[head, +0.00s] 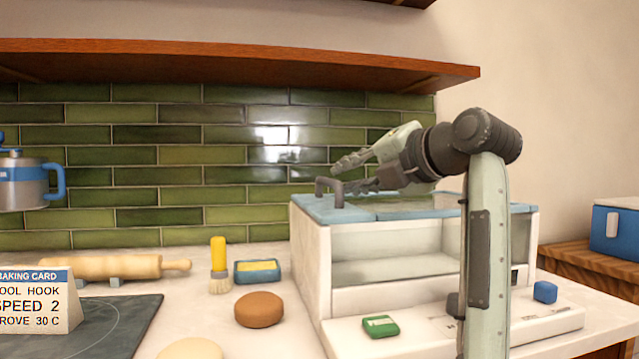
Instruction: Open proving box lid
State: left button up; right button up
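The proving box (312,250) is a white box with a clear front window, standing on the counter right of centre. Its blue-rimmed lid (345,214) with a glassy panel lies flat and closed on top. A dark grey handle (318,188) stands up at the lid's left front part. My forearm hides part of the box's right front. My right gripper is not in view.
A wooden shelf (230,62) hangs above. A brush (218,265), a sponge tray (257,271) and a brown round bun (258,309) lie to the left.

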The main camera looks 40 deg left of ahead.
aim_at(327, 183)
pick_arm(q)
jog(key=shift+w+a, duration=0.15)
jog(key=shift+a, duration=0.15)
jog(key=x, duration=0.6)
jog(key=shift+p, duration=0.4)
jog(key=shift+w+a+f, duration=0.15)
jog(key=shift+a, duration=0.25)
grip_shut()
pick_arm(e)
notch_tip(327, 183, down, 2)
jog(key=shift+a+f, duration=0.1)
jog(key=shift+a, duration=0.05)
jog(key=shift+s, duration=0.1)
